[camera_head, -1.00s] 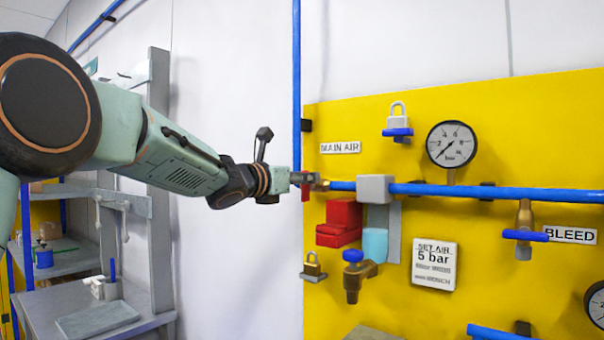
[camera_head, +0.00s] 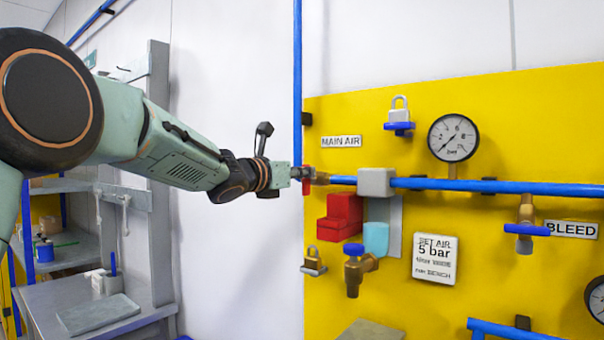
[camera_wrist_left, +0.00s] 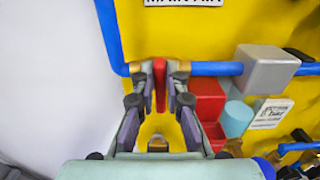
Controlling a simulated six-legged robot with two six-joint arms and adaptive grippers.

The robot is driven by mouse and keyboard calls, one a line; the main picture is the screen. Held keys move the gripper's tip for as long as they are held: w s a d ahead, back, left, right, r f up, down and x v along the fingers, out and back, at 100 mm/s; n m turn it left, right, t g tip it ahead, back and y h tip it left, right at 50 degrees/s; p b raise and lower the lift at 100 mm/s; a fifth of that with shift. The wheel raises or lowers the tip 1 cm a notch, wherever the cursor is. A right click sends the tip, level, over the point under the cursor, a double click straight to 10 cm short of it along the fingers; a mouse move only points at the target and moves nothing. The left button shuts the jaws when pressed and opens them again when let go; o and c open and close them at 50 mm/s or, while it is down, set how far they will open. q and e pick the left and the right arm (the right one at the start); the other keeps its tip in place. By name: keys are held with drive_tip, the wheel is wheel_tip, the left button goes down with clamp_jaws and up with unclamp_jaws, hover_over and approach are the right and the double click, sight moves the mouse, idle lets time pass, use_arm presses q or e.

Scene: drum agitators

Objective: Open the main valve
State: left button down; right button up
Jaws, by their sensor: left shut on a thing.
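The main valve's red handle (camera_head: 307,187) is on the blue pipe just below the MAIN AIR label (camera_head: 341,142), at the left edge of the yellow panel. My left gripper (camera_head: 304,174) reaches in from the left and is shut on this handle. In the left wrist view, the red handle (camera_wrist_left: 159,88) stands upright between the two fingertips (camera_wrist_left: 159,72). The fingers partly hide the valve body in the head view. My right gripper is not in view.
A grey block (camera_head: 375,182), red box (camera_head: 341,217) and light-blue cup (camera_head: 375,238) are right of the valve. A padlock (camera_head: 314,262) hangs below it. A gauge (camera_head: 453,138) and bleed valve (camera_head: 526,229) are farther right.

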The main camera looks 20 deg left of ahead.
use_arm(q)
drive_tip(key=shift+f+n, duration=0.1)
drive_tip(key=shift+n, duration=0.2)
drive_tip(key=shift+w+a+f+n+p, duration=0.1)
drive_tip(key=shift+a+f+n+p, duration=0.55)
drive_tip(key=shift+n, duration=2.2)
drive_tip(key=shift+w+d+n+p, duration=0.1)
drive_tip(key=shift+n+p, duration=1.15)
drive_tip(key=shift+n, duration=1.65)
drive_tip(key=shift+w+a+f+n+p, duration=0.1)
drive_tip(key=shift+a+f+n+p, duration=0.55)
drive_tip(key=shift+n, duration=2.2)
drive_tip(key=shift+d+r+p, duration=0.25)
drive_tip(key=shift+d+p, duration=0.1)
drive_tip(key=c, duration=1.4)
unclamp_jaws()
drive_tip(key=shift+r, duration=0.15)
